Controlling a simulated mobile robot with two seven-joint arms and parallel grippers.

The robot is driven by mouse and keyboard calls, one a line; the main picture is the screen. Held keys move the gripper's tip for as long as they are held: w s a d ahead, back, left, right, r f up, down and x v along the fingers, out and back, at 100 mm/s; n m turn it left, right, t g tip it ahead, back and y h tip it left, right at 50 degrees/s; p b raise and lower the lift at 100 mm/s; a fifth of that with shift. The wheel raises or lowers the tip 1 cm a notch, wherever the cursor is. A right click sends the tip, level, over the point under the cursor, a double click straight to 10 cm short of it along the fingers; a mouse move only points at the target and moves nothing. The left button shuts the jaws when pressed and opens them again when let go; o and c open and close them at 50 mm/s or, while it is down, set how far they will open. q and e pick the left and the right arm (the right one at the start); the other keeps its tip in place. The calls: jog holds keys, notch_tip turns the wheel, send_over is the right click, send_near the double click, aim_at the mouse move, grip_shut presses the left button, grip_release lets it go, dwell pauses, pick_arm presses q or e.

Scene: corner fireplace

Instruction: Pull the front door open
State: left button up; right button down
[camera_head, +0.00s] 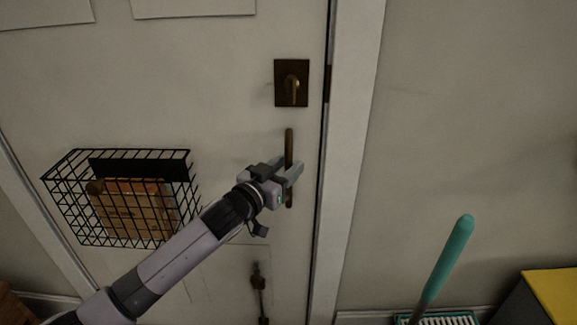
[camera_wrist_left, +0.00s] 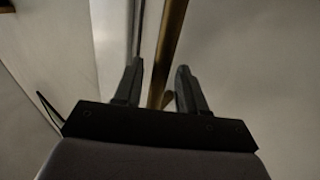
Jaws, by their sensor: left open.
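The front door (camera_head: 225,100) is a pale panel that looks shut against its white frame. Its upright brass handle (camera_head: 289,143) is on the right side of the door, below a dark lock plate with a brass turn (camera_head: 291,84). My left gripper (camera_head: 295,172) is at the handle, its fingers around the bar's middle. In the left wrist view the brass bar (camera_wrist_left: 167,50) runs up between the two open fingers, with gaps on both sides. My right gripper is in neither view.
A black wire basket (camera_head: 120,200) holding a brown parcel hangs on the door, left of the handle. A teal-handled brush (camera_head: 450,255) and a yellow-topped box (camera_head: 553,292) stand at the lower right.

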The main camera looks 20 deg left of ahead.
pick_arm(q)
jog(key=shift+w+d, duration=0.2)
jog(key=shift+w, duration=0.3)
grip_shut()
